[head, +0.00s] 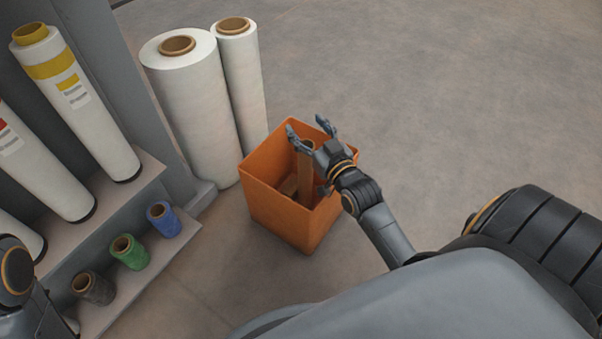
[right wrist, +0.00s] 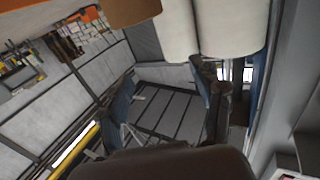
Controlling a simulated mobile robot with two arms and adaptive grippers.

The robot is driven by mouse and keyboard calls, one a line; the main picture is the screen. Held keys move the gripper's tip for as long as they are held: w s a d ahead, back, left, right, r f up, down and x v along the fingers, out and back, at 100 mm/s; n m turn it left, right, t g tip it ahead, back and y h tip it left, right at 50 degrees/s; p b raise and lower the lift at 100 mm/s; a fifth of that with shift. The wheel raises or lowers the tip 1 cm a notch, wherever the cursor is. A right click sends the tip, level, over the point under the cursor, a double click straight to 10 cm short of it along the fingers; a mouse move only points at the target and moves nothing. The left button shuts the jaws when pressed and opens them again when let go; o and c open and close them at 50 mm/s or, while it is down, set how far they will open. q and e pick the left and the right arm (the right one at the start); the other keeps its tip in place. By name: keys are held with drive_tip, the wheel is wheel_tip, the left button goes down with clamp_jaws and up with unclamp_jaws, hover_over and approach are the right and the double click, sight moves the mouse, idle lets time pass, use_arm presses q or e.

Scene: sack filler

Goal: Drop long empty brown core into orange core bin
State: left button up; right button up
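The orange core bin (head: 272,213) stands on the floor at the centre of the head view. A long brown core (head: 306,178) stands upright inside it, slightly tilted, with its upper end near the rim. Another brown piece (head: 288,186) lies lower in the bin. My right gripper (head: 311,128) is over the bin with its fingers spread, near the core's upper end. In the right wrist view the gap between the fingers (right wrist: 170,105) is empty. Of my left arm, only a part shows at the left edge; its gripper is not visible.
Two white film rolls (head: 193,95) (head: 241,75) stand behind the bin. A grey rack at left holds white rolls (head: 75,100) and black (head: 93,288), green (head: 129,252) and blue (head: 164,219) spools. The floor (head: 450,90) at right is clear.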

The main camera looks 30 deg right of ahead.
drive_tip(key=s, duration=1.2)
drive_tip(key=shift+a, duration=0.45)
